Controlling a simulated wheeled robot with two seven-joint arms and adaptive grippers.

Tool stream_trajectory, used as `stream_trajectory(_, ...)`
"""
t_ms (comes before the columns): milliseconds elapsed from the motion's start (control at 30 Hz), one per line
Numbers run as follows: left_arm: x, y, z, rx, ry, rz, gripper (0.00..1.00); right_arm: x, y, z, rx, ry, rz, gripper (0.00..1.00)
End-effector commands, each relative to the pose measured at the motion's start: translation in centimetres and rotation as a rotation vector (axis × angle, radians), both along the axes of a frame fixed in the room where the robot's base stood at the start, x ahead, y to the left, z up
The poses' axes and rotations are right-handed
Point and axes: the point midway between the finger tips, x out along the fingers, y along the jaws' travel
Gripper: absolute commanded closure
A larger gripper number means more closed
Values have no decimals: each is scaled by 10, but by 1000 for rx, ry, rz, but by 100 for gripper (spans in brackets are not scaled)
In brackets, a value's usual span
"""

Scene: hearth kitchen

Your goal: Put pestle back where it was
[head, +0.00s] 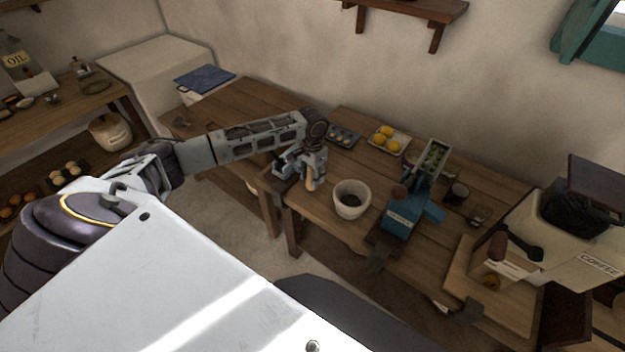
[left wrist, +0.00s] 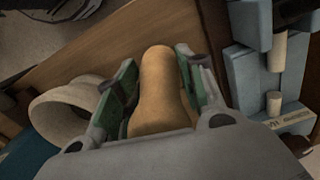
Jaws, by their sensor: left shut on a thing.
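The pestle is a smooth, light wooden piece with a rounded end (left wrist: 158,72). My left gripper (head: 312,174) is shut on it, and the pestle (head: 310,185) hangs below the fingers in the head view. The left wrist view shows the pestle between both green-padded fingers, its back part hidden by the gripper body. The mortar also shows in the left wrist view (left wrist: 46,115), at the left, apart from the pestle. My right gripper is not in view.
On the wooden table (head: 330,229), a blue device (head: 401,216) stands right of the mortar. A cream coffee machine (head: 557,249) stands at far right. A blue-grey object (left wrist: 247,75) is close beside my gripper.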

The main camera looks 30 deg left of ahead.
Motion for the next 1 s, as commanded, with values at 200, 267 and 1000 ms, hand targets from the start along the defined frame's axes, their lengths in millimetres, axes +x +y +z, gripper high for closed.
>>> stream_trajectory(200,0,-1,-20,0,-1,0,99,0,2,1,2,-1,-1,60)
stream_trajectory(267,0,-1,-22,0,-1,-1,99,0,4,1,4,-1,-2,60)
stream_trajectory(1000,0,0,-25,0,-1,-1,40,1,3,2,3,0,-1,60)
